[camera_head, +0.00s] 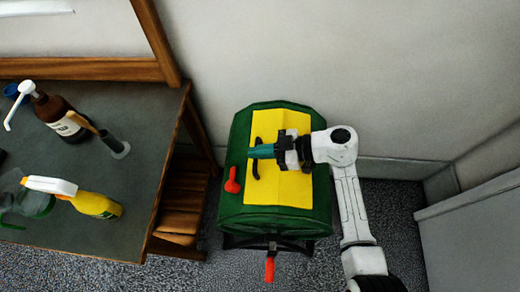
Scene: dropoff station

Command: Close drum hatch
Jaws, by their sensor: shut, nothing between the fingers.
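The green drum (232,205) stands on the floor beside the table. Its yellow hatch (290,190) lies across the drum's top and looks flush, but I cannot tell if it is fully seated. A dark curved handle (256,170) is on the hatch's left part. A red latch-like knob (233,181) sits on the green top left of the hatch. My gripper (252,151) has teal fingers, is shut and empty, and points left over the handle; I cannot tell if it touches. My gripper and wrist hide part of the hatch.
A red-handled crank (270,268) hangs at the drum's front. The dark-topped wooden table (110,215) at left holds a brown pump bottle (60,117), a yellow spray bottle (95,205) and other items. A wall is behind; a grey cabinet-like block (475,240) stands at right.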

